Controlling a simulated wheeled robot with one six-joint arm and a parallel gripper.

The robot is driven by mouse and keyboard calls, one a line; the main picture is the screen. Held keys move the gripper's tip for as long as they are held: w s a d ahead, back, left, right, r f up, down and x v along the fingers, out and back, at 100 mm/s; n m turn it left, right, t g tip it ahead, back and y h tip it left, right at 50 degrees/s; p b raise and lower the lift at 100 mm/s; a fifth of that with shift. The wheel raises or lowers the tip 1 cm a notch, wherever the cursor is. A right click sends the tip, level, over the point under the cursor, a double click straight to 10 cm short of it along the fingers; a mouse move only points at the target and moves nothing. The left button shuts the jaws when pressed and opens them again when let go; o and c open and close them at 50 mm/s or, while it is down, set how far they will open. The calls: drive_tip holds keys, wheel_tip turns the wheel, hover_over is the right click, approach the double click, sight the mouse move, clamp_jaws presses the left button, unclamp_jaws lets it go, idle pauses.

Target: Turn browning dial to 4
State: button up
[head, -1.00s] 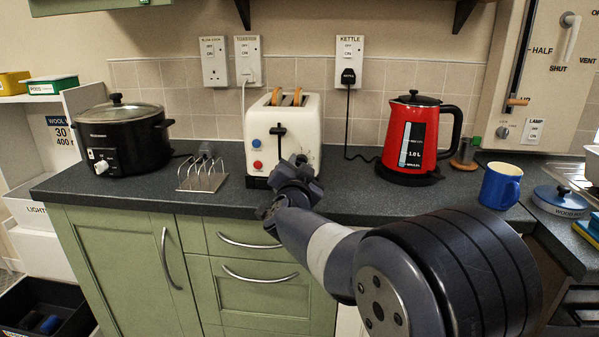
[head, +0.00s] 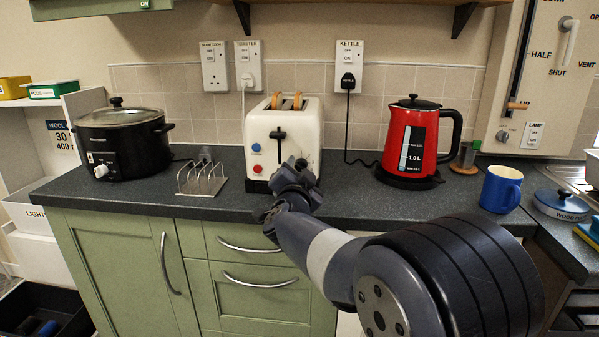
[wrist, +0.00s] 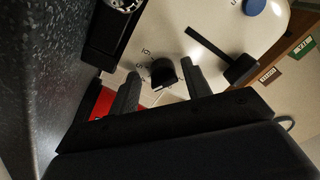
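The cream toaster (head: 310,120) stands on the counter with two slices in its top. Its browning dial (wrist: 163,72) is a small black knob on the front face, shown sideways in the wrist view. Faint numbers (wrist: 143,62) lie beside it; I cannot read its setting. My gripper (wrist: 160,80) is in front of the dial, its fingers apart on either side of it; I cannot tell whether they touch it. In the head view my gripper (head: 297,172) hides the dial. The black lever (wrist: 240,68) and blue button (wrist: 254,7) are clear of the fingers.
A toast rack (head: 203,182) and black slow cooker (head: 125,150) stand left of the toaster. The red kettle (head: 397,150) and blue mug (head: 500,188) stand to the right. The dark counter (head: 345,205) between toaster and kettle is free.

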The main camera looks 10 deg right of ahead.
drive_tip(key=shift+s+a, duration=0.2)
drive_tip(key=shift+s, duration=0.35)
drive_tip(key=p+v, duration=0.1)
drive_tip(key=v, duration=0.8)
drive_tip(key=shift+s+a, duration=0.1)
drive_tip(key=shift+s, duration=0.25)
drive_tip(key=x, duration=1.1)
drive_tip(key=shift+b, duration=0.4)
drive_tip(key=shift+s+a, duration=0.1)
drive_tip(key=shift+s, duration=0.05)
